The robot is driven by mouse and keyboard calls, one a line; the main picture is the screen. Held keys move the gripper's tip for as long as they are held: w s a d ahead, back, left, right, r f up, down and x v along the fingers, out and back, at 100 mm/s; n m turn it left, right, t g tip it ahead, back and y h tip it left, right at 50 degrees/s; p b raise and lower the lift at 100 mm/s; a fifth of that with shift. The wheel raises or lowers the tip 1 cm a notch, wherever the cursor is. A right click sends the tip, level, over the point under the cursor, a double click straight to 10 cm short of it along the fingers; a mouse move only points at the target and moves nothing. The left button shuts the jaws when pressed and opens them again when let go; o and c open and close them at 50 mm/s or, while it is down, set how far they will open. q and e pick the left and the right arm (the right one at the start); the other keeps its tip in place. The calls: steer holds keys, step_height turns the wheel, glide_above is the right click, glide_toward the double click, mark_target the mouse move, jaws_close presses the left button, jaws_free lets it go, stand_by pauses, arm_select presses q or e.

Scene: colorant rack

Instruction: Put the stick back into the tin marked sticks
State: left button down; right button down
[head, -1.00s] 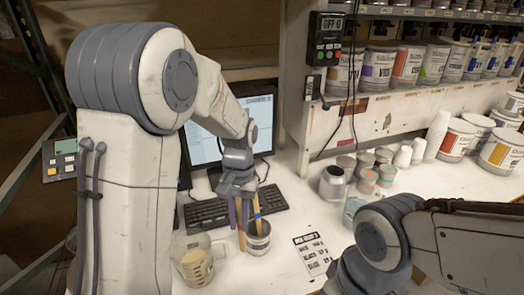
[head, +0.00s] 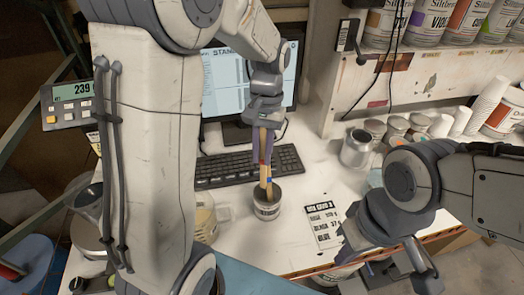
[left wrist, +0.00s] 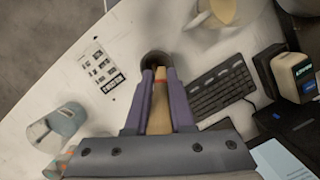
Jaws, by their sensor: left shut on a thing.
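My left gripper (head: 264,146) is shut on a wooden stick (left wrist: 160,108) and points down above the small grey tin (head: 267,211). The stick has a red band near its far end, seen in the left wrist view. That end points at the dark mouth of the tin (left wrist: 156,57); I cannot tell whether it is inside. In the head view a stick with a blue band (head: 269,184) stands in the tin's mouth and overlaps the held stick. The tin's label is too small to read. My right gripper (head: 388,255) hangs low at the right, apparently open and empty.
A keyboard (head: 240,166) and monitor (head: 228,82) stand behind the tin. A printed card (head: 322,215) lies right of it, and a beaker (head: 205,217) stands close left. A silver can (head: 357,148) and small tins stand further right. The table between is clear.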

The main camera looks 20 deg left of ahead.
mark_target(262, 178)
arm_select(q)
steer(key=shift+b+x, duration=0.55)
steer(key=shift+x, duration=0.35)
steer(key=shift+w+f+b, duration=0.2)
steer(key=shift+f+b, duration=2.3)
steer(key=shift+f, duration=1.5)
steer(key=c, duration=0.7)
jaws_free()
steer(key=b+v, duration=0.1)
steer(key=v, duration=0.9)
steer(key=shift+a+r, duration=0.1)
steer(key=shift+r, duration=0.15)
